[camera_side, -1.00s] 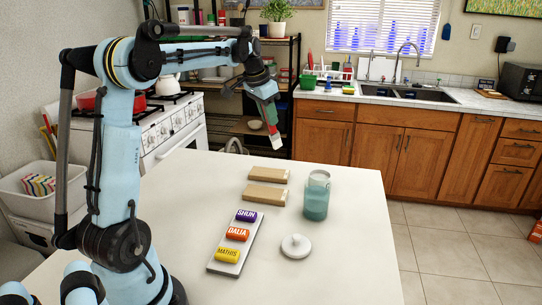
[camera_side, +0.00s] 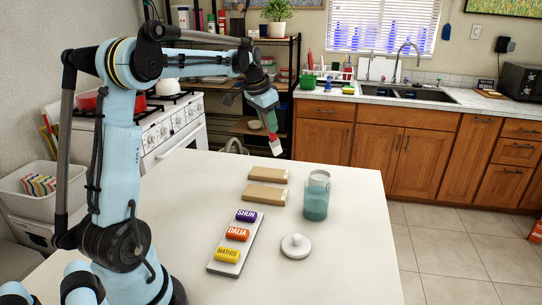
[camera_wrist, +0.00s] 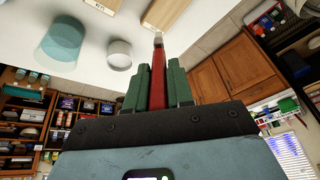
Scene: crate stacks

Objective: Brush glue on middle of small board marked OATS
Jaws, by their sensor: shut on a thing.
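My gripper (camera_side: 268,112) is shut on a red-handled brush (camera_side: 273,143) with a pale tip. It holds the brush in the air beyond the table's back edge in the side view. In the wrist view the red brush (camera_wrist: 158,80) stands between the green fingers. Two small tan boards lie on the table, a back one (camera_side: 268,175) and a front one (camera_side: 264,194).
A round white lid (camera_side: 296,247) with a knob lies in front of the jar. A pale tray (camera_side: 224,267) holds purple, orange and yellow labelled pieces, SHUN, DALIA and MATHIS. The right part of the white table (camera_side: 355,235) is clear.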

